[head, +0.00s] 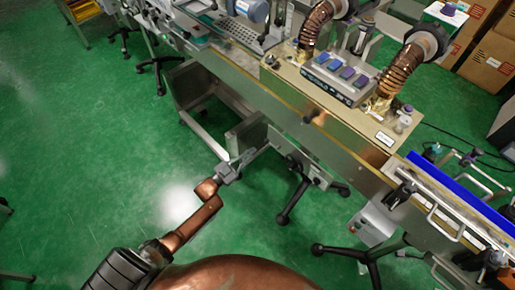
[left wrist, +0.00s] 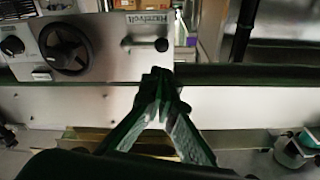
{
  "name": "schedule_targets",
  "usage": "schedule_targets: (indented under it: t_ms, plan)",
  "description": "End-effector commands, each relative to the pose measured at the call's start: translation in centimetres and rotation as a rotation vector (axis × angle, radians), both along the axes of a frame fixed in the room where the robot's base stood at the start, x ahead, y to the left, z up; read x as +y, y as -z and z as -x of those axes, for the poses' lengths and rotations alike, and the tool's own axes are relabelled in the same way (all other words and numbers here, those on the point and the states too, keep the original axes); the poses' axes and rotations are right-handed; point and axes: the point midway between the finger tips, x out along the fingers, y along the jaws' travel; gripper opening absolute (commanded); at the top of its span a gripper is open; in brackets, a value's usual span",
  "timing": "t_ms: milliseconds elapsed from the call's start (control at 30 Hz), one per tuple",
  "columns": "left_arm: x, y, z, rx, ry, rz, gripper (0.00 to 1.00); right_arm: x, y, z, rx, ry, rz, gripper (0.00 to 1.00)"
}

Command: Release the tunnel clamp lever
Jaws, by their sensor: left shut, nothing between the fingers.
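The heat tunnel (head: 340,125) is a tan and metal box on the conveyor line, with two copper-coloured hoses on top. A small dark knob (head: 307,119) is on its front edge; I cannot tell if it is the clamp lever. My left gripper (head: 262,151) is below and to the left of it, apart from it. In the left wrist view, my left gripper (left wrist: 161,78) is shut and empty, its fingertips together. A black round knob (left wrist: 161,45) sits just above the tips in the picture, on a metal panel under a label. My right gripper is out of view.
A black handwheel (left wrist: 67,47) and a dial (left wrist: 12,45) sit on the panel at the left. A button box (head: 340,78) stands on the tunnel. A blue-edged conveyor section (head: 460,195) lies at the right. Green floor (head: 100,190) is open at the left.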

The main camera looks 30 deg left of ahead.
Motion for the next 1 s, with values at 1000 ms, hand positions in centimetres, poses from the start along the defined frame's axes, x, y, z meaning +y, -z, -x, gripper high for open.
schedule_targets:
  t_ms: [1000]
  plan:
    - [0.9, 5.3, 2.8, 0.115, -0.043, -0.009, 0.0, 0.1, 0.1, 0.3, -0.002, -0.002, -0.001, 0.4]
